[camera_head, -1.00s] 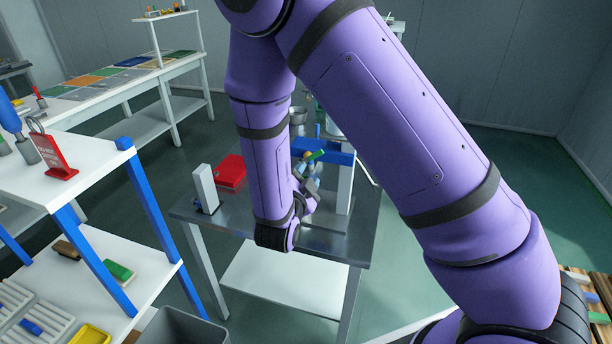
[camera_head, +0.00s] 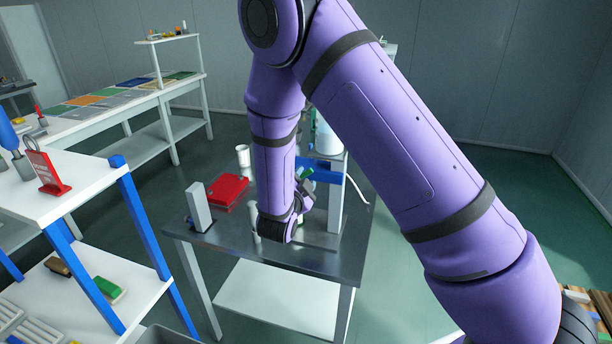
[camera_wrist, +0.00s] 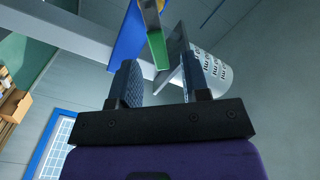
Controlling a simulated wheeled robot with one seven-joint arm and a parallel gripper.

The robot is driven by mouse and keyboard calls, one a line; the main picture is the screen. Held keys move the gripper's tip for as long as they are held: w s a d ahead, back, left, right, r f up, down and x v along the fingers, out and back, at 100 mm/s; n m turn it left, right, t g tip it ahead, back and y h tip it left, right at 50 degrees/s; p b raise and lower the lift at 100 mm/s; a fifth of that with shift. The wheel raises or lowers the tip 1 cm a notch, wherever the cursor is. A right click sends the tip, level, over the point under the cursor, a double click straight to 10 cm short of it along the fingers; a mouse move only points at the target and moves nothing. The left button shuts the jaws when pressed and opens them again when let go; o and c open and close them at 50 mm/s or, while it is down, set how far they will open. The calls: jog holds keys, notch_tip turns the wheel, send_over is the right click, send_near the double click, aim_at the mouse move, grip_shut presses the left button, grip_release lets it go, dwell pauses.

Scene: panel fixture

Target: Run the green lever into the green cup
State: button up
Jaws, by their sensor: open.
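The green lever (camera_wrist: 158,50) shows in the wrist view as a green-ended bar, between and just beyond my fingertips. My gripper (camera_wrist: 158,64) is open, with one finger on each side of the lever's end; I cannot tell whether either touches it. In the head view the green piece (camera_head: 307,173) shows beside the blue crossbar (camera_head: 331,173), just above my gripper (camera_head: 304,188), which is small and partly hidden by my wrist. I cannot make out a green cup in either view.
A metal table (camera_head: 290,258) carries a red box (camera_head: 228,190), a pale upright block (camera_head: 198,207) and a white post (camera_head: 337,205). A white cylinder (camera_head: 243,155) stands behind. A printed white container (camera_wrist: 212,72) is close to my right finger in the wrist view.

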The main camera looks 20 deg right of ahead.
jog(key=shift+x, duration=1.4)
grip_shut()
jog(key=shift+r, duration=0.1)
jog(key=shift+w+a+r+n, duration=0.3)
jog(key=shift+a+n, duration=0.15)
jog(key=shift+n, duration=1.2)
jog(key=shift+w+a+r+n, duration=0.15)
jog(key=shift+w+a+n, duration=0.3)
jog(key=shift+n, duration=1.15)
jog(key=shift+w+a+r+n, duration=0.25)
jog(key=shift+a+n, duration=0.25)
jog(key=shift+n, duration=1.15)
